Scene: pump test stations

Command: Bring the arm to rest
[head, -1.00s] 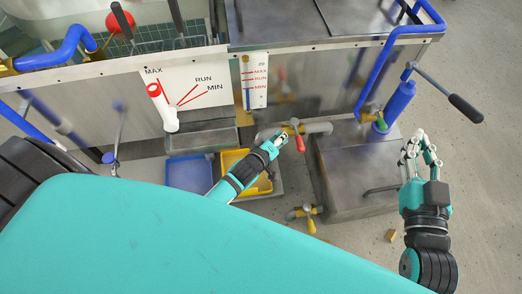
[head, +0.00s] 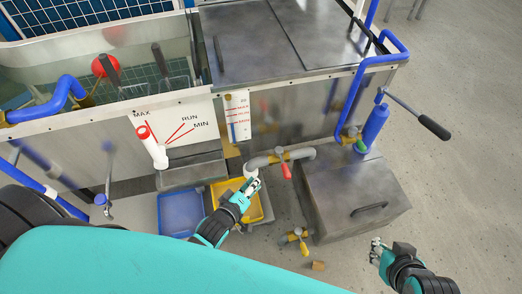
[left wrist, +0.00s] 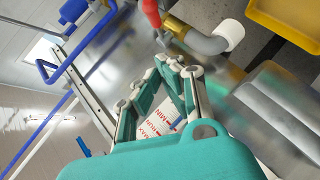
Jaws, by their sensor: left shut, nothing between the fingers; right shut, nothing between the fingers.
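My left gripper (head: 252,186) is shut and empty in the head view, over the floor by the yellow tray. It is left of and below the red-handled valve (head: 285,169) on the tank's outlet pipe and looks apart from it. In the left wrist view the fingers of my left gripper (left wrist: 178,64) close together at the tips with nothing between them. The red valve handle (left wrist: 151,13) shows above them there. My right gripper (head: 377,244) is shut and empty at the lower right of the head view, in front of the metal box. My left arm's upper part hides the lower left.
The metal tank (head: 275,110) with its gauge (head: 237,118) fills the back. A metal box (head: 355,195) stands right of centre, with a blue hand pump (head: 372,127) behind. Blue (head: 181,212) and yellow (head: 262,208) trays lie below. Floor at right is clear.

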